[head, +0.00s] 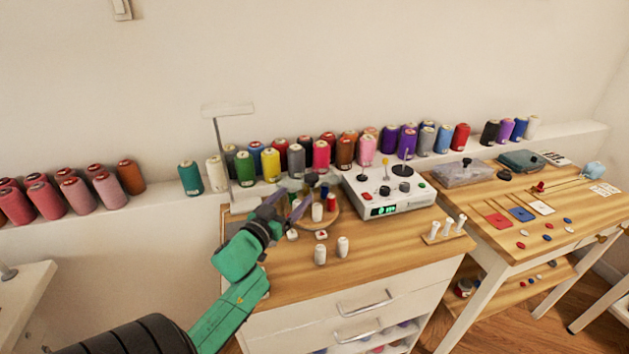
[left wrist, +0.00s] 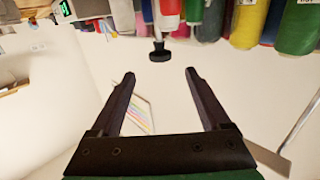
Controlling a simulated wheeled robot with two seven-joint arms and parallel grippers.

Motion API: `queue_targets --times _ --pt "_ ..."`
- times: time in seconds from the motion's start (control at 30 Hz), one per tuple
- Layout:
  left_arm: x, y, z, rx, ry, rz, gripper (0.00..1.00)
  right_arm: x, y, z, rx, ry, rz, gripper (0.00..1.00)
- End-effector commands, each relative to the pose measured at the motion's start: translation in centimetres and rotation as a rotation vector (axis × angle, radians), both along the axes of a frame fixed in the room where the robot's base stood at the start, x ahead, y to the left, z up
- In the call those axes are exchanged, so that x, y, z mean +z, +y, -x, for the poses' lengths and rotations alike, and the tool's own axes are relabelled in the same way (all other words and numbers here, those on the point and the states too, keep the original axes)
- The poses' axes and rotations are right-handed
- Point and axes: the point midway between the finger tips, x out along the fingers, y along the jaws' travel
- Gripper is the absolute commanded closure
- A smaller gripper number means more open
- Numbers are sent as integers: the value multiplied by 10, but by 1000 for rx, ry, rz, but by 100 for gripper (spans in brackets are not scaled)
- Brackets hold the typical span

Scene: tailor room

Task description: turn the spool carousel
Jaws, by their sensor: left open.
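The spool carousel (head: 326,223) is a round wooden disc on the cabinet top, carrying a white spool (head: 317,212) and a red spool (head: 331,203). My left gripper (head: 294,205) is at its left side and hides part of it. In the left wrist view my left gripper (left wrist: 161,76) is open and empty. A black knob (left wrist: 160,54) on a post shows beyond and between the fingertips, apart from both. It seems to belong to the carousel. My right gripper is not in view.
A white control box (head: 389,195) stands right of the carousel. A thin stand (head: 219,150) rises at the left. Large thread cones (head: 271,165) line the ledge behind. The front cabinet top is mostly clear.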

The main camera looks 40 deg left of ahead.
Motion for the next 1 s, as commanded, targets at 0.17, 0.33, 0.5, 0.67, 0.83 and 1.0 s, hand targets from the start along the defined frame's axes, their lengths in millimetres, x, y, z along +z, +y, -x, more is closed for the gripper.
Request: queue_targets --times 0.17,0.33,0.5,0.67,0.83,1.0 --pt "5 9 -45 2 -4 -2 20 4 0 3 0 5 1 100" --pt "3 15 -83 1 -2 -1 20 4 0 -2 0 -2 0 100" --pt "2 18 -101 1 0 -2 20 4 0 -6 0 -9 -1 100" --pt "1 19 -102 1 1 -2 20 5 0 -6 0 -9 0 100" --pt "1 18 -102 1 1 -1 54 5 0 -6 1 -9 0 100" --pt "1 18 -102 1 1 -1 100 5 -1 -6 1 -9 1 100"
